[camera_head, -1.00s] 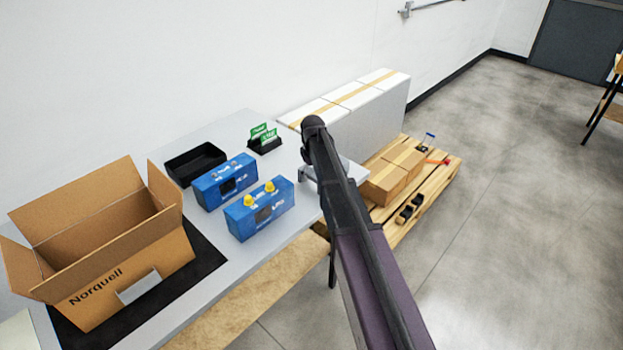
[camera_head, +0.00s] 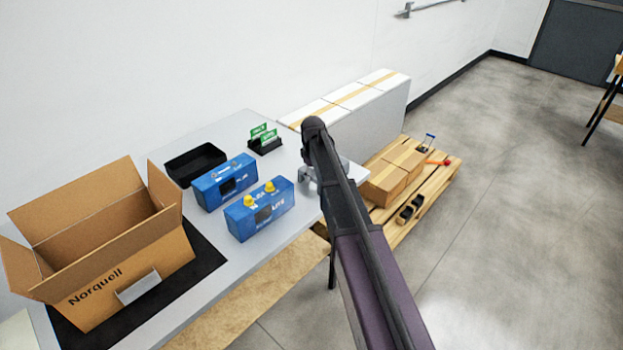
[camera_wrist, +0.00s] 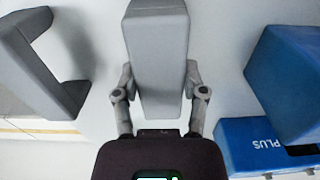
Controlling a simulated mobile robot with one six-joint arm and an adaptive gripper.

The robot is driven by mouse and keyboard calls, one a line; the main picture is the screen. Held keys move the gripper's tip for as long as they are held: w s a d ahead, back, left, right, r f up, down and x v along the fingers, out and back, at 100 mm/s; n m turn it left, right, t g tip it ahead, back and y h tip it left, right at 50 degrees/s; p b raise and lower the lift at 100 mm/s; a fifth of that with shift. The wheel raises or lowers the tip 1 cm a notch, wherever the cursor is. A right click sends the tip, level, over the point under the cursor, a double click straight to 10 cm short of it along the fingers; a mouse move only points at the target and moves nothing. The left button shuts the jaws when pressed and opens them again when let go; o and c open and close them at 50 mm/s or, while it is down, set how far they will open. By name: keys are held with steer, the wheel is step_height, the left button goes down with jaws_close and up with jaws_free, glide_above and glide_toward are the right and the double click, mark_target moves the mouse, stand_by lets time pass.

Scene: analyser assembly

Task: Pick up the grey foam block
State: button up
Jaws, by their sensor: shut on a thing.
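The grey foam block (camera_wrist: 158,45) stands out in the middle of the wrist view, a long grey piece running away from my gripper. My gripper (camera_wrist: 160,78) is shut on it, with one finger against each long side. I cannot tell whether the block is clear of the surface below. In the head view my arm hides the block and most of my gripper.
A grey U-shaped piece (camera_wrist: 38,65) lies left in the wrist view. Two blue units, one with yellow knobs (camera_head: 260,210), a black tray (camera_head: 195,163) and an open Norquell carton (camera_head: 120,255) stand on the grey table. A pallet (camera_head: 433,190) with boxes is right.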

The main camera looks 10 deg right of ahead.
mark_target(313, 173)
steer(key=shift+r, duration=0.15)
stand_by(0.3)
step_height(313, 173, up, 4)
steer(key=p, duration=0.4)
steer(key=shift+r+p, duration=0.15)
steer(key=shift+p, duration=0.2)
steer(key=s+a, duration=0.2)
steer(key=s, duration=1.3)
steer(key=shift+s+a+r+p, duration=0.25)
steer(key=shift+s+r+p, duration=0.15)
steer(key=shift+d, duration=0.15)
